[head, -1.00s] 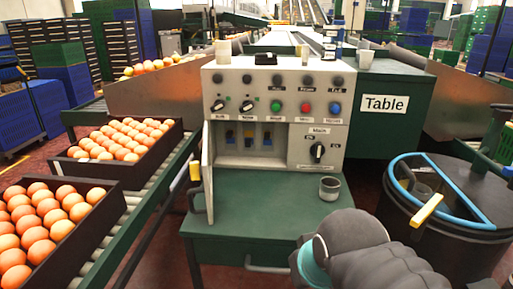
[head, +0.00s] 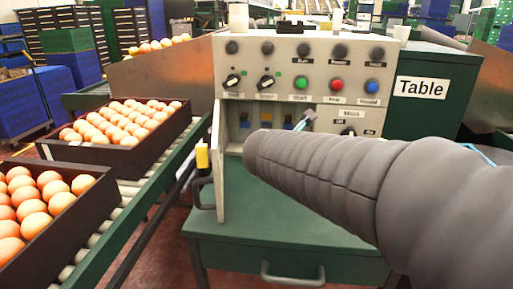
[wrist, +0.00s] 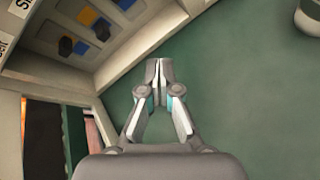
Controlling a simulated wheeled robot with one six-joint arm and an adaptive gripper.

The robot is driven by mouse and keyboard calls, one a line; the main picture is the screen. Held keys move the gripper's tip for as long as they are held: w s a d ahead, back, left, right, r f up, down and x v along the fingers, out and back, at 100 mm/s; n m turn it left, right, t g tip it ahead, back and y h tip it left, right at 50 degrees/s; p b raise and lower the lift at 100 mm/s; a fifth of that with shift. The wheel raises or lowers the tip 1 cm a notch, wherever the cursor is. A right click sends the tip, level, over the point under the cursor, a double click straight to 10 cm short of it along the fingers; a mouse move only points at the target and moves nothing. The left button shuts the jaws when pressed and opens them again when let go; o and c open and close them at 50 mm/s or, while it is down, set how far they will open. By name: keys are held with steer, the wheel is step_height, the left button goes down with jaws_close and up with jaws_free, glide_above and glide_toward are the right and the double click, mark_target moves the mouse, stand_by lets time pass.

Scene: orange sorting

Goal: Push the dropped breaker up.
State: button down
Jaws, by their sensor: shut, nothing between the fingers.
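The grey control box (head: 345,60) has an open recess with a row of breakers (head: 266,118), partly hidden behind my arm in the head view. The wrist view shows breakers with black levers, one lever (wrist: 65,46) beside blue and yellow parts and another lever (wrist: 102,33) on a blue part. I cannot tell for sure which one is dropped. My gripper (wrist: 158,75) is shut and empty, over the green tabletop, right of the recess and apart from the breakers in the wrist view. In the head view only a small part of it shows beyond my arm.
The box's open door (head: 219,165) stands at the recess's left side. Knobs and coloured buttons (head: 337,84) sit above the recess. A grey cup (wrist: 308,18) stands on the green table (head: 235,222). Egg trays (head: 125,152) line the conveyor at left.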

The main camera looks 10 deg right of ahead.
steer(key=w+a+n, duration=0.1)
steer(key=w+n, duration=0.1)
steer(key=w+a+n+t+b, duration=0.1)
steer(key=w+a+n, duration=0.1)
steer(key=n, duration=0.1)
steer(key=w+a+n+t+y, duration=0.1)
steer(key=w+a+n, duration=0.1)
steer(key=shift+w+a+f+n, duration=0.1)
steer(key=shift+w+f+n, duration=0.2)
steer(key=shift+f+n, duration=0.1)
steer(key=shift+w, duration=0.3)
steer(key=b+x, duration=0.1)
steer(key=x, duration=0.8)
steer(key=shift+w+b, duration=0.25)
steer(key=shift+b, duration=0.1)
